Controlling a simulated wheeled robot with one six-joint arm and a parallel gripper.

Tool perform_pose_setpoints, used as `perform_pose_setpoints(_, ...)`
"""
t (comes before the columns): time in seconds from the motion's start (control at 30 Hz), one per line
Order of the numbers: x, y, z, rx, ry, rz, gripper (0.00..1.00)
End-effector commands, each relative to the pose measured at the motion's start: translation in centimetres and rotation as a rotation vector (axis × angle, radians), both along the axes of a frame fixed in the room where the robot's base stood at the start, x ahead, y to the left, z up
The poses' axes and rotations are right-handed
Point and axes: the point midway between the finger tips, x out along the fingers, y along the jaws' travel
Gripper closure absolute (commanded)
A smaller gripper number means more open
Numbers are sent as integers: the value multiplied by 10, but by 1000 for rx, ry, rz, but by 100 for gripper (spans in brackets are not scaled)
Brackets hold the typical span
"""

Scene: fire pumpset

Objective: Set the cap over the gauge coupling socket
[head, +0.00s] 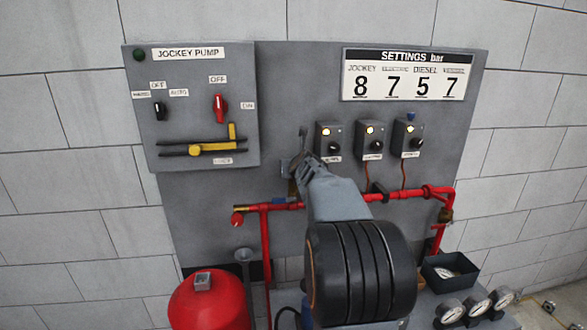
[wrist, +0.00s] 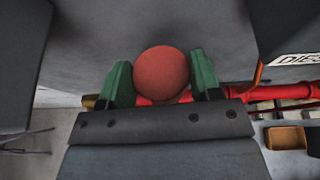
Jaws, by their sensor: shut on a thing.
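My gripper (wrist: 161,78) has its two green fingers on either side of a round red cap (wrist: 162,72) and is shut on it. In the head view my gripper (head: 298,170) is in front of the grey panel, above the red pipe (head: 345,200), and the cap is hidden there by my arm. In the wrist view the red pipe (wrist: 275,92) runs behind the fingers, with a brass-coloured end (wrist: 90,101) at the left. I cannot make out the gauge coupling socket for certain.
Three dark switch boxes (head: 370,138) with lit lamps are right of my gripper. The jockey pump panel (head: 190,105) is at the left. A red tank (head: 210,305), a black tray (head: 440,285) and three gauges (head: 476,305) are below.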

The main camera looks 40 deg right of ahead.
Motion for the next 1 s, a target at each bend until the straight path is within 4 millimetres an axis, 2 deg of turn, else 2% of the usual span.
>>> perform_pose_setpoints(1.0,0,0,-16,0,-1,0,68)
